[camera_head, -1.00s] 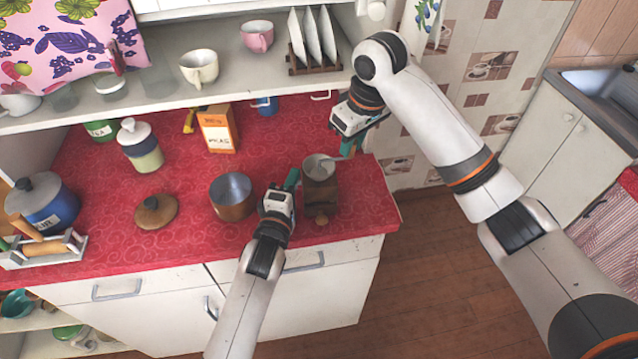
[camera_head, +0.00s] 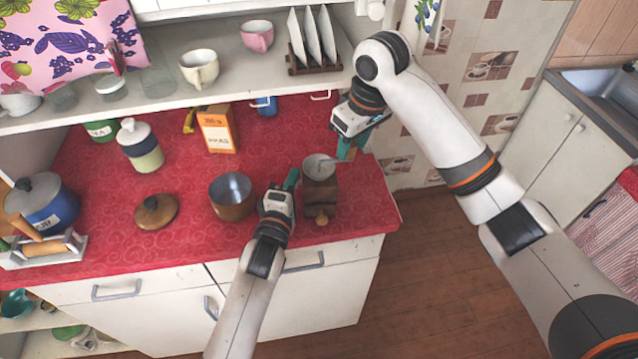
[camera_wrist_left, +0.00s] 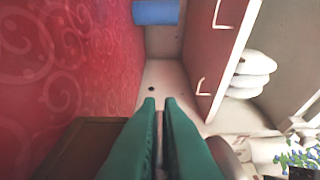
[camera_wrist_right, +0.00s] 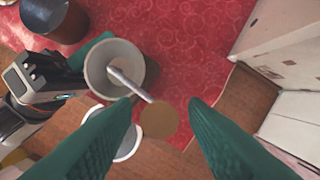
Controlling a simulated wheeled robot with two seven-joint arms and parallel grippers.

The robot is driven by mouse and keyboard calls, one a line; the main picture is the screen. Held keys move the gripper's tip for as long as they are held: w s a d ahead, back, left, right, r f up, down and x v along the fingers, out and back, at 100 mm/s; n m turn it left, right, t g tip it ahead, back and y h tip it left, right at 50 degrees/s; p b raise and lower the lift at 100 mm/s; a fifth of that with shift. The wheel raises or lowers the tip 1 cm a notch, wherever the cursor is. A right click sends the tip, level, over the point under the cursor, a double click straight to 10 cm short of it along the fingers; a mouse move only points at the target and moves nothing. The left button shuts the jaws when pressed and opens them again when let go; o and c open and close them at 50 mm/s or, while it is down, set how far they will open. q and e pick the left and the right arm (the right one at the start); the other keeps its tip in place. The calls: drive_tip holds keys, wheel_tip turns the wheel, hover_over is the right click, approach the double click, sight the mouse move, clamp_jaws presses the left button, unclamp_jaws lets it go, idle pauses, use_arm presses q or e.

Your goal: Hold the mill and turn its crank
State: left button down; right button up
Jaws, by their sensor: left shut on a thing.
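The mill (camera_head: 320,196) has a brown wooden body, a pale metal cup on top and a small drawer knob in front. It stands upright near the counter's front right. My left gripper (camera_head: 293,181) is shut on the mill's left side; its fingers (camera_wrist_left: 160,103) look close together in the left wrist view. The crank (camera_wrist_right: 132,86) runs out from the cup to a round brown knob (camera_wrist_right: 159,119). My right gripper (camera_head: 347,152) is open above the crank's outer end. In the right wrist view the knob lies between its spread fingers (camera_wrist_right: 160,108), apart from both.
A copper-coloured pot (camera_head: 231,198) and a wooden lid (camera_head: 155,212) are left of the mill. An orange box (camera_head: 217,131) stands behind, under the shelf (camera_head: 150,98) with cups and a plate rack (camera_head: 313,62). The red counter (camera_head: 372,205) ends close to the mill's right.

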drive_tip(key=shift+r, duration=3.3)
use_arm(q)
drive_tip(key=c, duration=1.5)
unclamp_jaws()
drive_tip(key=s+a, duration=0.2)
drive_tip(key=s, duration=0.9)
drive_tip(key=shift+s, duration=0.4)
drive_tip(key=shift+f, duration=0.1)
